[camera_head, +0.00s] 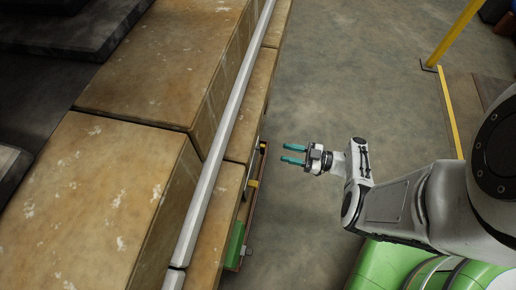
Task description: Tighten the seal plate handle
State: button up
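My gripper (294,154) is at the picture's centre right, with two teal fingers apart and nothing between them. It points left toward a narrow assembly on the side of the tan blocks. That assembly has a reddish-brown edge (257,196), a small yellow part (252,184) and a green part (236,245). A gap of bare floor shows between my fingertips and the assembly. The seal plate handle cannot be made out with certainty; the yellow part may belong to it. The blocks hide part of the assembly.
Large worn tan blocks (95,185) fill the left, with a long grey rail (225,125) along their edge. Dark slabs (75,35) lie at upper left. A yellow post (452,35) stands at upper right. The concrete floor (345,80) beyond my gripper is clear.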

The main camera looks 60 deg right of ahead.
aim_at(263, 149)
jog(key=x, duration=0.9)
jog(key=shift+w+a, duration=0.15)
jog(key=shift+w, duration=0.15)
jog(key=shift+c, duration=0.3)
grip_shut()
